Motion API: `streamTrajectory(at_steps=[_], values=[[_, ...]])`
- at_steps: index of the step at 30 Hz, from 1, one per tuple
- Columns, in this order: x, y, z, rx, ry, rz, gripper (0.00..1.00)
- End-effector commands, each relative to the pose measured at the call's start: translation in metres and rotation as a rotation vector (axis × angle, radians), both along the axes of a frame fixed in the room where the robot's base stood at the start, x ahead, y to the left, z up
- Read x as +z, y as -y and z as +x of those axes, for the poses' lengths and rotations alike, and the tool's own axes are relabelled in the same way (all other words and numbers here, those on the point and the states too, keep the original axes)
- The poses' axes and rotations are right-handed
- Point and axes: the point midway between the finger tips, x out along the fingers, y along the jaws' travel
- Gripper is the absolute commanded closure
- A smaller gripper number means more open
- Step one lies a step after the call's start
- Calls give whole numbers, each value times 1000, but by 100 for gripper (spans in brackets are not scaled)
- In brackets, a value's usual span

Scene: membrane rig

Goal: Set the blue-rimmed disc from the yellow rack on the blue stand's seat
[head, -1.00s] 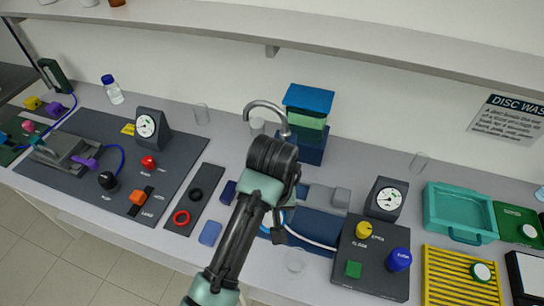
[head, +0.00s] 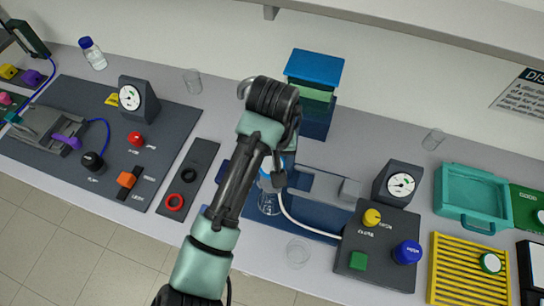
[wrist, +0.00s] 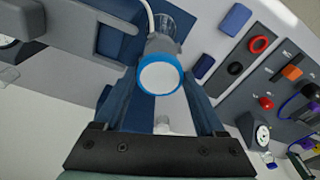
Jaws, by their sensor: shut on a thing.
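The blue-rimmed disc (wrist: 160,78), with a white face, is between the fingertips of my gripper (wrist: 161,86) in the wrist view. My gripper is shut on it. Just beyond the disc is a grey round part of the blue stand with a pale tube, seemingly its seat; the disc covers most of it, so I cannot tell whether they touch. The stand's dark blue base (head: 318,222) shows in the head view, with a clear flask (head: 268,203) by it. The yellow rack (head: 452,275) is at the right, holding a green-rimmed disc (head: 490,263).
A dark control box (head: 378,245) with knobs and a gauge (head: 400,184) stand right of the stand. A teal tray (head: 470,197) is behind the rack. Stacked blue and green boxes (head: 314,72) stand behind my arm. A clear glass (head: 298,250) stands at the front.

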Motion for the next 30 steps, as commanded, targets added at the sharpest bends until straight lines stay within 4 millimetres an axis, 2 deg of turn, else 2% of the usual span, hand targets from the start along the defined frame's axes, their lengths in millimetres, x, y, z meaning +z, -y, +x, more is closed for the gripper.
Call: streamTrajectory(at_steps=[1,16,30], values=[[-8,0,0,0,0,1,81],[-47,0,0,-1,0,1,81],[-53,0,0,0,0,0,81]])
